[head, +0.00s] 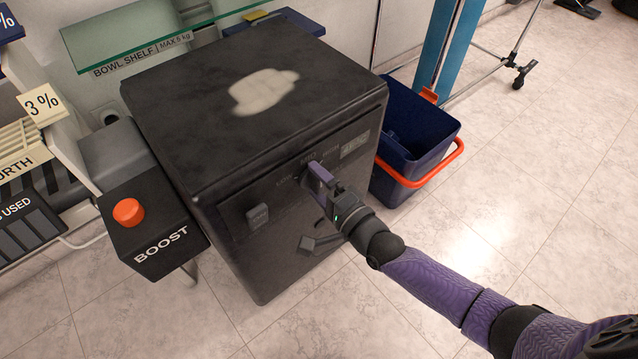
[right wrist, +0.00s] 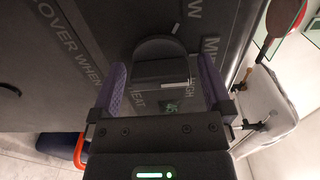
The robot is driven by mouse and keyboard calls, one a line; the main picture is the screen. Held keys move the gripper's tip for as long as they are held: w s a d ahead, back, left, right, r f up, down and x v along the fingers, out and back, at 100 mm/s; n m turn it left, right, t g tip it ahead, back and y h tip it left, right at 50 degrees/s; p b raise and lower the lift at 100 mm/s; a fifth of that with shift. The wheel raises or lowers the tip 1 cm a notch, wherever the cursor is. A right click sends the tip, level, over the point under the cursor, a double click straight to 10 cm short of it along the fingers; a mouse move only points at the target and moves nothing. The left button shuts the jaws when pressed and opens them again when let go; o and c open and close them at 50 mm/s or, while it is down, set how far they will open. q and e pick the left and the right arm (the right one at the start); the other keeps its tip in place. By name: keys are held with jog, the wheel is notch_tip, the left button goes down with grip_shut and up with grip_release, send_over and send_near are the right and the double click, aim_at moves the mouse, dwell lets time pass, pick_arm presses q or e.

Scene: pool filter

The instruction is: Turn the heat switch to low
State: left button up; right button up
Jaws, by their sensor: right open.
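The heat switch is a dark round knob with a raised bar (right wrist: 160,70) on the front panel of the black heater box (head: 225,180). A white mark on the bar points toward the HIGH lettering in the right wrist view. My right gripper (head: 320,178) is at the panel and mostly hides the knob in the head view. In the right wrist view its open purple fingers (right wrist: 163,85) stand on either side of the bar, with gaps visible. My left gripper is not in view.
A BOOST box (head: 155,222) with an orange button stands left of the heater. A lever (head: 320,243) and a small dark switch (head: 258,216) are on the panel. A blue bucket (head: 425,130) with an orange handle stands right. A glass shelf (head: 150,30) is behind.

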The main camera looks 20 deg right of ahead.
jog(key=c, duration=1.1)
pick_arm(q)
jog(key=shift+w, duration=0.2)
